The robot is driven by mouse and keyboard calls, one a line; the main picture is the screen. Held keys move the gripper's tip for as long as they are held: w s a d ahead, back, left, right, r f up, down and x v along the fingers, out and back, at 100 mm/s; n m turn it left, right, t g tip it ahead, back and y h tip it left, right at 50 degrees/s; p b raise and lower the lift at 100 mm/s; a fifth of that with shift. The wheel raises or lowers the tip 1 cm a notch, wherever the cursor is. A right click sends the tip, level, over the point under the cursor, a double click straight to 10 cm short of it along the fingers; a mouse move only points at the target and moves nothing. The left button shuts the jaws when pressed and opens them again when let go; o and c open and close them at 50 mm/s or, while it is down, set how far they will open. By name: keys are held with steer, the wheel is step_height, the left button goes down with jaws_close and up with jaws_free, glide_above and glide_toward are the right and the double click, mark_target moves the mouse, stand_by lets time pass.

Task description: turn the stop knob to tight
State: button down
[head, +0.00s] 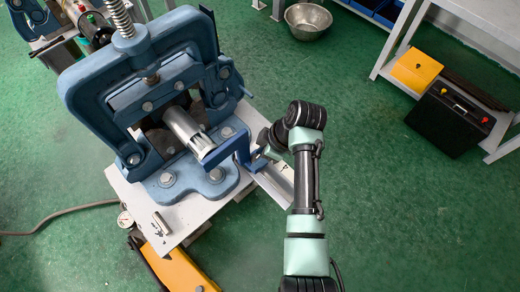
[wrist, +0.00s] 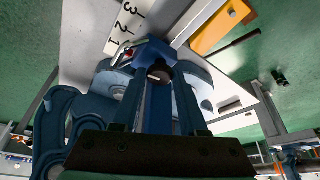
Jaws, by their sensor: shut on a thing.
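The blue stop (head: 233,147) is an angled bracket at the right side of the large blue pipe vise (head: 85,88), by the front end of a grey pipe (head: 183,128). A dark round knob (wrist: 158,74) shows on the stop in the wrist view. My gripper (head: 261,152) reaches the stop from the right. In the wrist view my gripper (wrist: 160,80) has its fingers on either side of the knob, shut on it. The knob is hidden in the head view. Whether it is tight cannot be seen.
A numbered scale (wrist: 129,28) runs out from the stop. The pale bench top (head: 192,218) carries the vise. A metal bowl (head: 308,20), a yellow box (head: 415,70) and a black case (head: 450,118) stand at the right. Green floor is open between.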

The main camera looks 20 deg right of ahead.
steer(key=shift+r+m+p, duration=0.1)
steer(key=shift+m+p, duration=0.4)
steer(key=shift+m, duration=0.2)
steer(key=shift+h, duration=0.3)
steer(key=shift+c, duration=2.2)
jaws_free()
steer(key=v, duration=1.3)
steer(key=shift+s, duration=0.25)
